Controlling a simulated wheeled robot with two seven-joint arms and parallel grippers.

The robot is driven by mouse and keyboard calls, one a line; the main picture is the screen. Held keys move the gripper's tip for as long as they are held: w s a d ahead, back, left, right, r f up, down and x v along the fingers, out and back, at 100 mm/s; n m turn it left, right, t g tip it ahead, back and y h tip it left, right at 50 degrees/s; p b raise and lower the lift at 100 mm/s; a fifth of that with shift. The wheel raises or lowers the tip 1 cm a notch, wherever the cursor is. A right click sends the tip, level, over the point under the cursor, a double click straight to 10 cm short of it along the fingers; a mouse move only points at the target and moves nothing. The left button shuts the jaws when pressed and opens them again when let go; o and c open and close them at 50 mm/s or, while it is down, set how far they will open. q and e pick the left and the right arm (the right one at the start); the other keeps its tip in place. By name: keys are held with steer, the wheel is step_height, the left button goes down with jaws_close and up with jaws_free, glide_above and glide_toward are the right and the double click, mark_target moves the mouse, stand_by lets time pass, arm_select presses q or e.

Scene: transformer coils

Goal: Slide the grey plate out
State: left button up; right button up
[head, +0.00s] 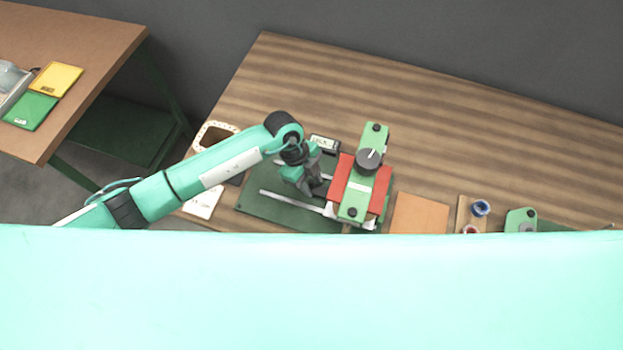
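A press-like fixture stands on the wooden table, with a dark green base (275,207), pale rails (290,202), red blocks (341,177) and a green top bar (376,137) carrying a dark knob (368,160). I cannot make out a grey plate; the bar, the red blocks or my arm may hide it. My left gripper (312,190) points down over the base, just left of the red blocks. Its dark fingers are small and overlap, so I cannot tell whether they are open or hold anything. My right gripper is not in view.
An orange-brown square pad (419,214) and a small wooden holder with a blue-topped item (480,208) lie right of the fixture. A green part (521,219) is farther right. The table's back (480,120) is clear. A side table (60,30) stands at left.

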arm_select(q)
steer(key=c, duration=0.7)
jaws_close()
steer(key=shift+a, duration=0.1)
steer(key=w+a, duration=0.1)
steer(key=a, duration=0.3)
steer(key=w+a, duration=0.1)
steer(key=a, duration=0.3)
steer(key=w+a, duration=0.2)
steer(key=a, duration=0.2)
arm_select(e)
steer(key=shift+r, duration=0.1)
arm_select(q)
steer(key=o, duration=0.7)
jaws_free()
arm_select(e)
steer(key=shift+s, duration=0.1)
